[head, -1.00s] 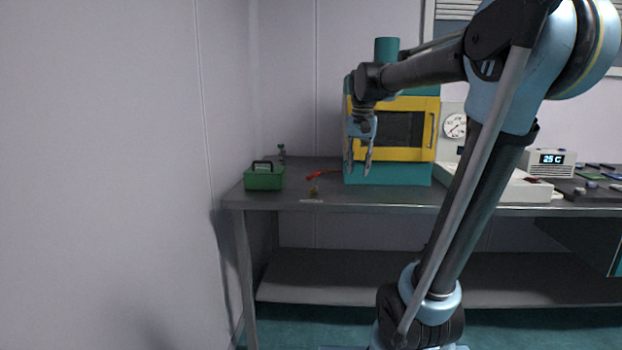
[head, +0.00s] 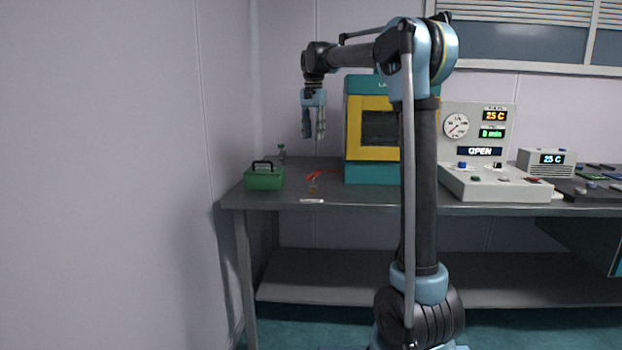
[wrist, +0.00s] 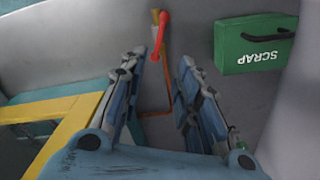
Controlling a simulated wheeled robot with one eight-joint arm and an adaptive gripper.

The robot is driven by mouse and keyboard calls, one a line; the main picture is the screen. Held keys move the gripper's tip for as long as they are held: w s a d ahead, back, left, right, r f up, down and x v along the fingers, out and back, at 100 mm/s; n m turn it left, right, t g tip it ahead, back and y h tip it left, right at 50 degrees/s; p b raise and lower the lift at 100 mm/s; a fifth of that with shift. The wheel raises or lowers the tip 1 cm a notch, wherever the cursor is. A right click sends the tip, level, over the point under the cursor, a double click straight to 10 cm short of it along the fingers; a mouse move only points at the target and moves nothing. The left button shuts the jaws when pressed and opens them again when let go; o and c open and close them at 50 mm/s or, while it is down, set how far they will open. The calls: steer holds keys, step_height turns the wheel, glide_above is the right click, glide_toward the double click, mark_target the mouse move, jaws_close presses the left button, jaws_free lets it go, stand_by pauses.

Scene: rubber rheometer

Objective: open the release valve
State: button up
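A valve with a red lever handle (head: 314,175) sits on the bench at the left of the yellow-and-teal machine. In the wrist view the red handle (wrist: 162,32) lies beyond my fingertips, with a thin copper-coloured pipe (wrist: 167,85) running from it between my fingers. My gripper (head: 313,137) hangs pointing down above the bench, over the area of the handle, and touches nothing. In the wrist view its two fingers (wrist: 160,58) are spread apart with nothing between them. I cannot tell from these views whether the valve is open.
A green scrap box (head: 264,179) stands on the bench's left end, near the wall. The yellow-framed machine (head: 354,130) is right of my gripper. A grey control console (head: 490,186) showing OPEN is further right.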

mark_target(313, 175)
step_height(313, 175, down, 17)
steer(key=shift+r, duration=0.1)
stand_by(0.5)
jaws_close()
